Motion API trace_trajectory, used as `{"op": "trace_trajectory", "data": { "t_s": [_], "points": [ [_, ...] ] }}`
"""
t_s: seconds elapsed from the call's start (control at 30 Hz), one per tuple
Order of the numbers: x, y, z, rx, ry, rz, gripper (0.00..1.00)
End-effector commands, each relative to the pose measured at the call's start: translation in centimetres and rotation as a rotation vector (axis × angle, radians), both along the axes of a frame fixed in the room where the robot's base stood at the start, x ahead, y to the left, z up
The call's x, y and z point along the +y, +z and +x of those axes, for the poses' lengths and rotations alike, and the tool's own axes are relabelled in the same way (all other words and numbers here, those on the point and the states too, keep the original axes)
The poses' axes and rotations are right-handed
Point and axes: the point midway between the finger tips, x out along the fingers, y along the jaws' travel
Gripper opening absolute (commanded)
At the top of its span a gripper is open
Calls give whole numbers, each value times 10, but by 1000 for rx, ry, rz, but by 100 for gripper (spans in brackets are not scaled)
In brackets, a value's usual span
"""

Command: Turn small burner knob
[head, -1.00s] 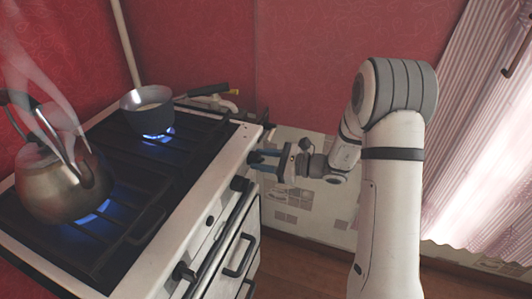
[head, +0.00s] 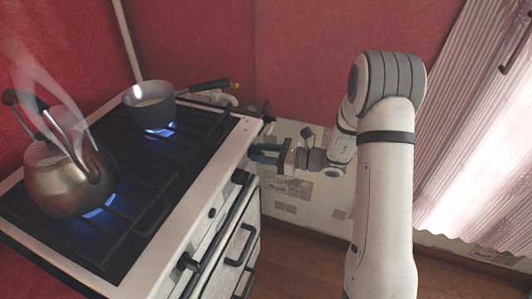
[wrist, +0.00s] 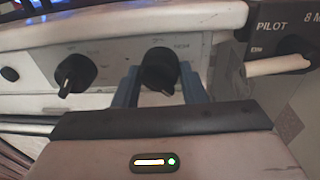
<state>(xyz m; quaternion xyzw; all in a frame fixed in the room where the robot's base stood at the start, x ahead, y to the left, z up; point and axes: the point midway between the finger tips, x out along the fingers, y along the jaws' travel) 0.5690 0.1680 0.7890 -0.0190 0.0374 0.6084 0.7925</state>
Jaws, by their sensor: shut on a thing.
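A black round stove knob (wrist: 158,72) sits on the pale front panel, between the two blue fingers of my gripper (wrist: 160,88) in the wrist view. My gripper is shut on this knob, with one finger on each side. In the head view my gripper (head: 262,152) reaches the stove's right front corner from the right, and the held knob is hidden there. A second black knob (wrist: 75,73) is to the left in the wrist view, apart from my fingers.
A steaming kettle (head: 68,182) and a small pot (head: 148,106) stand over lit blue flames on the stove (head: 222,150). The pot's handle points right. A panel marked PILOT (wrist: 275,27) and a pale bar (wrist: 278,65) lie close to the right of the held knob.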

Motion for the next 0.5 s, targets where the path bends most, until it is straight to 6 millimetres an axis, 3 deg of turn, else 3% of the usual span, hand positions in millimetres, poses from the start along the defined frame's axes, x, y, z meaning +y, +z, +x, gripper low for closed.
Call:
{"op": "trace_trajectory", "data": {
  "t_s": [0.13,0.5],
  "points": [
    [3,-4,-5,10,12,-4,47],
    [1,-2,-2,4,5,-3,47]
  ]
}}
